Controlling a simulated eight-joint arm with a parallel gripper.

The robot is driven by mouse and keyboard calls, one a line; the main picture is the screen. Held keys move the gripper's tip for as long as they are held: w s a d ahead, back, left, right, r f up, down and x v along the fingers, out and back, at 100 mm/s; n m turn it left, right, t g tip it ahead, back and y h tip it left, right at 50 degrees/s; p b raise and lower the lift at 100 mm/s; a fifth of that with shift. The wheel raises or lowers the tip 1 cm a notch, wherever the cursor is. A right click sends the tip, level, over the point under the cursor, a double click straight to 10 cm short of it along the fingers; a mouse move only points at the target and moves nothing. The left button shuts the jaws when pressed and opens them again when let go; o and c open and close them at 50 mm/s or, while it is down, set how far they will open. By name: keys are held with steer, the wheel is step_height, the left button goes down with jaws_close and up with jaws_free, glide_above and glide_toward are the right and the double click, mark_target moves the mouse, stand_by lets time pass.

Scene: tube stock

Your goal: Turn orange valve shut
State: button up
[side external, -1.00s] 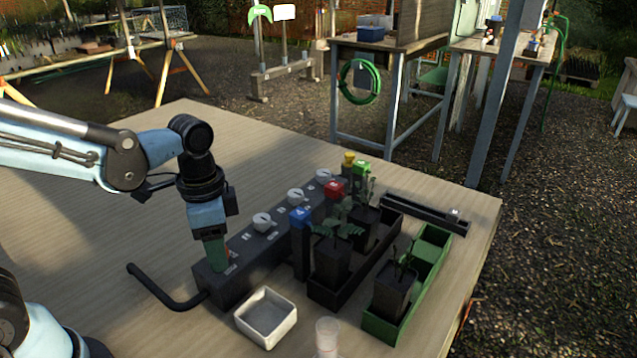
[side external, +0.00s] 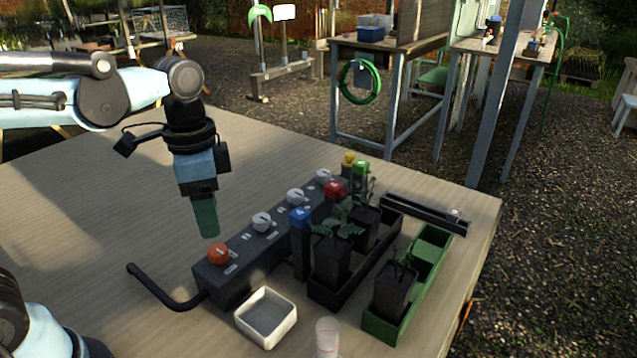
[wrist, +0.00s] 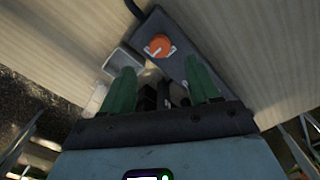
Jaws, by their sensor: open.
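The orange valve (side external: 219,253) is a round knob on top of the near end of a dark manifold box (side external: 240,275). It also shows in the wrist view (wrist: 159,46), with a pale pointer line on its face and small white marks beside it on the box. My gripper (side external: 207,232) is above the valve and clear of it, pointing down. In the wrist view its two green fingers (wrist: 160,80) are apart with nothing held between them. The valve lies beyond the fingertips there.
Several white knobs (side external: 262,221) line the same box. Blue (side external: 300,217) and red (side external: 334,189) capped posts and potted plants in a black tray (side external: 345,300) stand to the right. A white square dish (side external: 266,317) is in front. The table's left side is clear.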

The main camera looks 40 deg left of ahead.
steer(key=shift+r, duration=2.25)
steer(key=shift+f, duration=0.1)
steer(key=shift+w+a+f+n+t, duration=0.1)
steer(key=shift+a+f+n+t, duration=0.3)
steer(key=shift+f+n+t, duration=0.7)
steer(key=shift+w+a+f+n+t, duration=0.1)
steer(key=shift+a+f+n+t, duration=0.35)
steer(key=shift+f+n+t, duration=0.7)
steer(key=shift+w+a+f+n+t, duration=0.1)
steer(key=shift+a+f+n+t, duration=0.3)
steer(key=shift+f+n+t, duration=0.7)
steer(key=shift+r, duration=0.15)
